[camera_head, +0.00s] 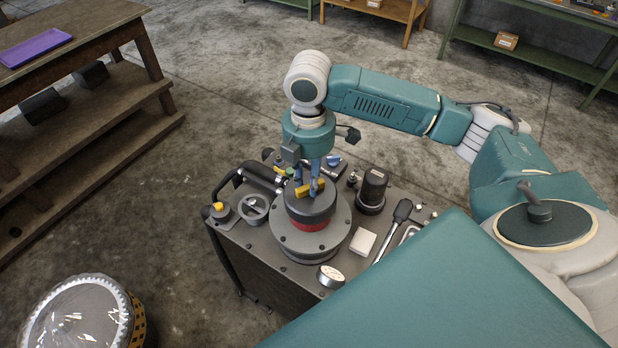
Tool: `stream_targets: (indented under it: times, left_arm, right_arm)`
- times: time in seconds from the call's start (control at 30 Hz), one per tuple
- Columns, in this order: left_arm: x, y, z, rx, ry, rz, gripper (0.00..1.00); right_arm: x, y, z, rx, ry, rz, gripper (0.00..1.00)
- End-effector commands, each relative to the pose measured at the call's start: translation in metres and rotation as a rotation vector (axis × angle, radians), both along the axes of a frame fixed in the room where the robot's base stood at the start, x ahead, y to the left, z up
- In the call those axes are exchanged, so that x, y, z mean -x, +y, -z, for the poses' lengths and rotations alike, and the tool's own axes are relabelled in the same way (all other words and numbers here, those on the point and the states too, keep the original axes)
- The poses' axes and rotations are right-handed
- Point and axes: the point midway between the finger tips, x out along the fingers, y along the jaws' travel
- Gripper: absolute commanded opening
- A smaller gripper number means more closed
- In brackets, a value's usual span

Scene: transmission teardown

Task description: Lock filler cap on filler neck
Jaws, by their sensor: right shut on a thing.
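The filler cap (308,206), a dark round cap with a yellow bar handle on top and a red band below, sits on the filler neck (342,236). The neck has a wide grey bolted flange on top of the machine. My right gripper (313,187) points down from above and is shut on the cap's yellow handle. Its fingers cover part of the handle. The cap looks level, but I cannot tell whether it is locked. My left gripper is not in view.
The machine top (236,233) also carries a small handwheel (253,208), a black cylinder (372,190), a white block (363,242) and a round gauge (330,277). A wooden bench (100,40) stands at the upper left. A plastic-covered drum (80,318) stands at the lower left. Open floor lies between.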

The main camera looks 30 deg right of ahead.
Motion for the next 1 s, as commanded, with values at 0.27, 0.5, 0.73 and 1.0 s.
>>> stream_targets:
  times: [0.27,0.5,0.73,1.0]
  left_arm:
    - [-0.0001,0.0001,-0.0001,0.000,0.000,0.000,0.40]
    - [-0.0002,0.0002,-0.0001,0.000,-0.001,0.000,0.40]
    - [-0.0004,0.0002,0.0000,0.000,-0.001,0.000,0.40]
    - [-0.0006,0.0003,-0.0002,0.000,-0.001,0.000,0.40]
  right_arm:
    - [-0.0004,0.0002,-0.0006,-0.001,-0.001,0.000,0.00]
    - [-0.0003,0.0004,-0.0004,-0.001,-0.001,0.000,0.41]
    - [0.0003,0.0002,0.0005,0.000,0.001,0.000,0.57]
    - [-0.0002,0.0003,-0.0013,-0.001,0.000,0.000,0.57]
